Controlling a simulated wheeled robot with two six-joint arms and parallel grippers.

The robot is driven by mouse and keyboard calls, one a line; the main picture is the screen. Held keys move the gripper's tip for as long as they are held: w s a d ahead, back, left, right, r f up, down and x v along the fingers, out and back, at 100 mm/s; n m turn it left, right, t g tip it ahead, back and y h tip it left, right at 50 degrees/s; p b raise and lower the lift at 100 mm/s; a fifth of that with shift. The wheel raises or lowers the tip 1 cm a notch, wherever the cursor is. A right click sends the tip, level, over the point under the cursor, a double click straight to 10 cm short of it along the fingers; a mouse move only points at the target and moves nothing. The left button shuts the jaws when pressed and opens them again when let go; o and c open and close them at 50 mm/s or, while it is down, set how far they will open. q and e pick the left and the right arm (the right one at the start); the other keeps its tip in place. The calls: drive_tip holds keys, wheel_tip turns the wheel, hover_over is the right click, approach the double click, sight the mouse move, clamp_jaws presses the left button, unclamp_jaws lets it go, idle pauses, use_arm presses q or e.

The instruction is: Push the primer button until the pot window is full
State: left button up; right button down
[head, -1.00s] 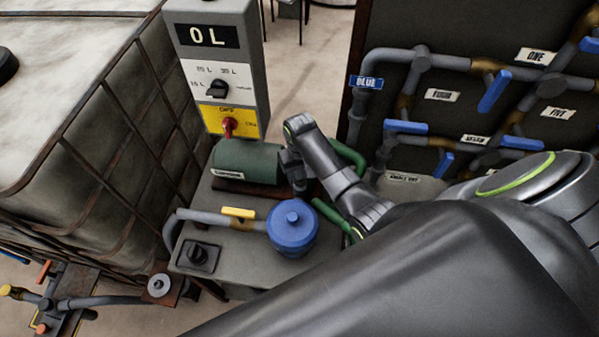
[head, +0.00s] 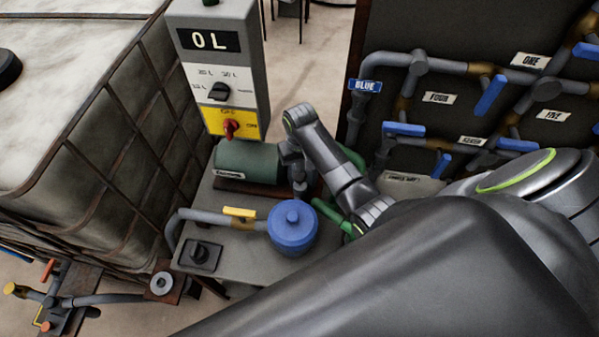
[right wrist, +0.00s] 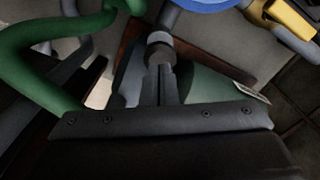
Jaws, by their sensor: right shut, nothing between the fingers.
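A blue lidded pot (head: 292,232) stands on the grey bench top; its rim also shows at the top of the right wrist view (right wrist: 205,4). I cannot make out its window or a fill level. A black round knob on a square plate (head: 200,254) sits at the bench's front left; I cannot tell if it is the primer button. My right gripper (head: 299,187) points down behind the pot, beside the green pump body (head: 248,161). In the right wrist view its fingers (right wrist: 159,65) are shut and empty, near a grey fitting. My left gripper is out of view.
A control box reads "0 L" (head: 209,41) and carries a black selector (head: 219,91) and red switch (head: 230,128). A yellow-handled pipe (head: 240,213) meets the pot. A caged tank (head: 100,150) stands left; a panel of blue-handled pipes (head: 490,95) stands right.

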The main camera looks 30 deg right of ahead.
wheel_tip(320, 180, up, 6)
idle(0.7)
drive_tip(key=shift+f, duration=0.1)
idle(0.4)
